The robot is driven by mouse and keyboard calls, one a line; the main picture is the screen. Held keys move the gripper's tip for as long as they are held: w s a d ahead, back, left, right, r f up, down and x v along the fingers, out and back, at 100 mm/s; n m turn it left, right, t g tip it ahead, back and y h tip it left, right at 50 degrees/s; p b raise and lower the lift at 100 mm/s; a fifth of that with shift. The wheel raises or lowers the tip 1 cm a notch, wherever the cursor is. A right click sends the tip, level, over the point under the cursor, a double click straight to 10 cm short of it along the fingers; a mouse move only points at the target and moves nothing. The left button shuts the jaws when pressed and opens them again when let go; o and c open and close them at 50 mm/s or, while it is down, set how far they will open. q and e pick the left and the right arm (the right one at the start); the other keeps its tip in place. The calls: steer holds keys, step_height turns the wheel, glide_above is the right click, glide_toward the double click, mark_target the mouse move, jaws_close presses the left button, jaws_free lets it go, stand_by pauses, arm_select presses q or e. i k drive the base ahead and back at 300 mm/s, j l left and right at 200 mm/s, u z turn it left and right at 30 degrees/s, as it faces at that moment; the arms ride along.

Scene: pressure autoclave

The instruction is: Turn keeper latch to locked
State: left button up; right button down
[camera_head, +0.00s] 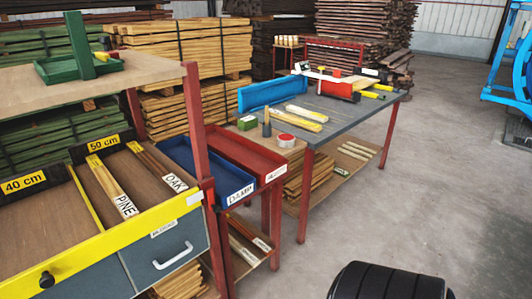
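No part that I can clearly identify as a keeper latch shows in the head view. A black knob (47,280) sits on the front face of a yellow rail (110,238) at the lower left; I cannot tell whether it belongs to a latch. A blue metal frame (510,75) is cut off by the right edge, and no latch can be made out on it. Neither of my grippers is in view.
A sorting bench with PINE (120,196) and OAK pieces and a grey drawer (165,255) fills the left. Blue (205,188) and red trays (240,155) adjoin it. A grey-topped table (345,115) holds tools. Concrete floor (440,190) is open at right.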

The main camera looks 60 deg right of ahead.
mark_target(216, 208)
steer(key=z, duration=1.35)
